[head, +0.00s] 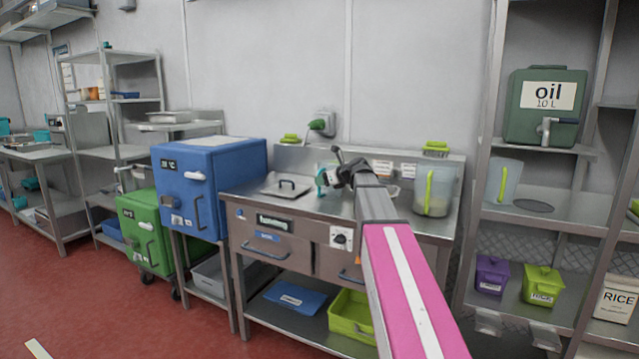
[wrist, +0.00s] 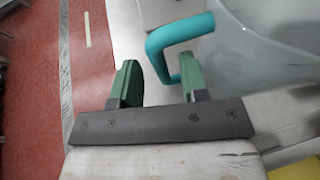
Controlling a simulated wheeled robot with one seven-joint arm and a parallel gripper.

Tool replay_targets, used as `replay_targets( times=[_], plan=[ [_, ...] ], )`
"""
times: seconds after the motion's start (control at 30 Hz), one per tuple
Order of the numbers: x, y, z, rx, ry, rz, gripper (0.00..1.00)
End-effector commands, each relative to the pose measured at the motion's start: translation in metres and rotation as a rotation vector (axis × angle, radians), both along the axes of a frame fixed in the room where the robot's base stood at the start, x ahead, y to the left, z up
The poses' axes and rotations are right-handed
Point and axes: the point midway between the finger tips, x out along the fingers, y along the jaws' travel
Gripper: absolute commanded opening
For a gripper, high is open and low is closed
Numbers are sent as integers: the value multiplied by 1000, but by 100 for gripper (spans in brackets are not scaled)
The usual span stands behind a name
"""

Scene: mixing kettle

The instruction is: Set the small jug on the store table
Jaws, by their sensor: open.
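A small clear jug with a teal handle stands on the steel counter; in the head view its teal handle (head: 321,180) shows just left of my gripper (head: 338,170), and its body is mostly hidden. In the wrist view the teal handle (wrist: 161,48) reaches between the two green fingers of my gripper (wrist: 158,72), which are open. The jug's translucent body (wrist: 262,40) fills the upper right. I cannot tell that either finger touches the handle. A steel table (head: 45,153) with teal items stands at the far left; I cannot tell whether it is the store table.
A larger jug with a lime handle (head: 434,190) stands on the counter, right of my arm. A lidded hatch (head: 285,188) lies left. A blue box (head: 205,185) and green box (head: 145,228) stand beside the counter. Shelves (head: 535,215) stand right. Red floor is clear at front left.

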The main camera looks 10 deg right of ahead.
Motion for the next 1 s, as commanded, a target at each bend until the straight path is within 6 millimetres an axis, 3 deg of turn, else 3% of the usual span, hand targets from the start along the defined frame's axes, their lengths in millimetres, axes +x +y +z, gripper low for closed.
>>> replay_targets(
  times=[0.2, 0.43, 1.0],
  plan=[
    [-34, -28, 18, 0, -1, -1, 41],
    [-57, -51, 31, 0, 0, -1, 41],
    [-66, -60, 37, 0, 0, 1, 41]
  ],
)
